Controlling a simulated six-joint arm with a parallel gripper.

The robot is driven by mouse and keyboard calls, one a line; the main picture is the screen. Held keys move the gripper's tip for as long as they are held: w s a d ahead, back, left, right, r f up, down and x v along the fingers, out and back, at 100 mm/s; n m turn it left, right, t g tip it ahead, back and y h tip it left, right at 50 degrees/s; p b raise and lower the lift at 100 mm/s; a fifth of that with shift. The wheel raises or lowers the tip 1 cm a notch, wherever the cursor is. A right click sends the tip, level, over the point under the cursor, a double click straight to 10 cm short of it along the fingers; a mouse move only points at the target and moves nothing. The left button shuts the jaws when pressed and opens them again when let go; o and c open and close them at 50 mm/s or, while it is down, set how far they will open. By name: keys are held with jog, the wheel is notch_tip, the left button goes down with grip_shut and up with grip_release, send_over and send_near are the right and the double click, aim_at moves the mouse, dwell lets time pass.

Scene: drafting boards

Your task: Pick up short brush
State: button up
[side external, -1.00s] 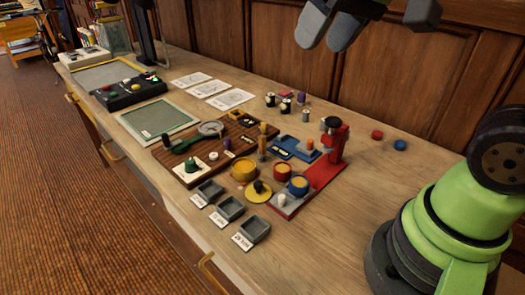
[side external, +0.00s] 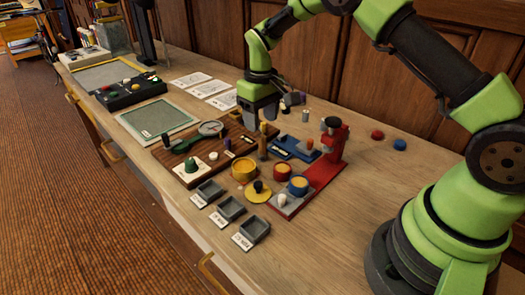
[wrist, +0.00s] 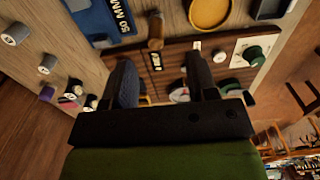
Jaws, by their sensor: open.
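An upright tan, brush-like piece (side external: 264,142) stands at the right edge of the dark wooden board (side external: 190,178); I take it for the short brush, but its bristles are not clear. In the wrist view a brown upright piece (wrist: 156,30), likely the same one, shows beyond the fingertips, seen from above. My gripper (side external: 262,114) is open and empty, pointing down just above and behind this piece, apart from it. In the wrist view the two fingers of my gripper (wrist: 162,76) stand wide apart over the wooden board.
A yellow dish (side external: 244,170) stands in front of the piece, and a blue tray (side external: 290,149) lies to its right. A red stand (side external: 333,155) rises farther right. A magnifier (side external: 211,128) lies on the board.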

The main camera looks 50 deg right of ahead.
aim_at(262, 136)
jog(key=f, duration=0.7)
jog(key=shift+d+f, duration=0.1)
jog(key=shift+d, duration=0.2)
jog(key=shift+w, duration=0.1)
grip_shut()
